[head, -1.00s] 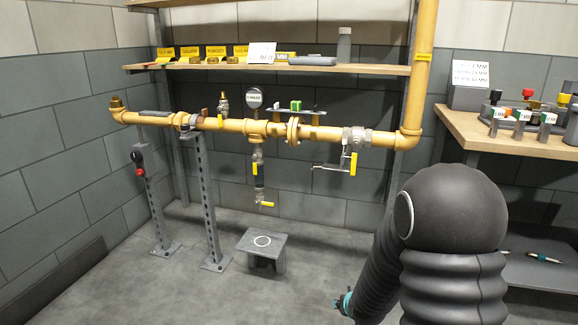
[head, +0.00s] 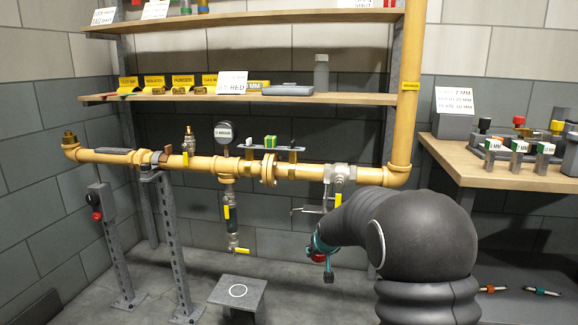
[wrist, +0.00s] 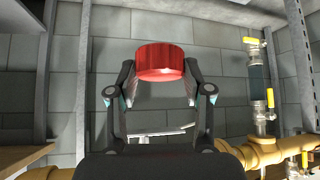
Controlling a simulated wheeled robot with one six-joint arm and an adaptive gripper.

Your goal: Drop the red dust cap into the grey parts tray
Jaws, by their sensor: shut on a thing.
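The red dust cap (wrist: 160,62) is held between the fingertips of my gripper (wrist: 162,80) in the wrist view. In the head view my gripper (head: 322,250) is in front of the pipe's right end, below it, and only a small red part of the cap (head: 318,257) shows. A low, flat grey item (head: 290,91) lies on the wall shelf, right of a white sign; it may be the grey parts tray, but its inside cannot be seen. My gripper is below that shelf and apart from it.
A yellow pipe (head: 205,163) with valves and a gauge (head: 224,132) runs under the shelf (head: 330,98). A grey cylinder (head: 321,72) stands beside the flat item. A wooden bench (head: 470,165) is at right. A low grey stand (head: 250,302) is on the floor.

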